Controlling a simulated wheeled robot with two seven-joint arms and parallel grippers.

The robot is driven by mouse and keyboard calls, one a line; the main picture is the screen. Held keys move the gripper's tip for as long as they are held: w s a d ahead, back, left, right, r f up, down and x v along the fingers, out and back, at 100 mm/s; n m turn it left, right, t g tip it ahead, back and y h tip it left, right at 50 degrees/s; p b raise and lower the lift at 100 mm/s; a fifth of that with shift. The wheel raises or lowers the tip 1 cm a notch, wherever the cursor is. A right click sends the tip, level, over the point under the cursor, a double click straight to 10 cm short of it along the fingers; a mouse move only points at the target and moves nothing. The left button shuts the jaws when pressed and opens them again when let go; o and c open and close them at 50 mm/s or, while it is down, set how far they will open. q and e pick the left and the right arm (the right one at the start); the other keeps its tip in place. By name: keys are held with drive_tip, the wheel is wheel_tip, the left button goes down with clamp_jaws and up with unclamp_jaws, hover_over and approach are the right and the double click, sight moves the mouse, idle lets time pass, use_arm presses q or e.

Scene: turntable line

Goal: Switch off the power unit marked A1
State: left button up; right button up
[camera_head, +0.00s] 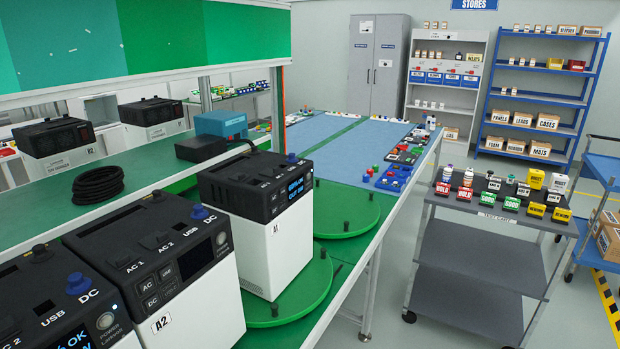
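The power unit marked A1 (276,253) has a white body and a black top. It stands upright on a green round turntable (312,305) near the middle of the view. Its small screen (295,188) is lit with blue text, partly readable as "OK". A blue knob sits on its top edge, and AC and DC labels show on the top. I cannot make out which control is its power switch. Neither of my grippers is in view.
A larger unit marked A2 (205,300) stands in front at left, its screen dark. Another unit at the lower left edge has a lit screen. A coiled black cable (98,184) lies behind. An empty turntable (345,211) is beyond A1. A grey cart (480,263) stands right.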

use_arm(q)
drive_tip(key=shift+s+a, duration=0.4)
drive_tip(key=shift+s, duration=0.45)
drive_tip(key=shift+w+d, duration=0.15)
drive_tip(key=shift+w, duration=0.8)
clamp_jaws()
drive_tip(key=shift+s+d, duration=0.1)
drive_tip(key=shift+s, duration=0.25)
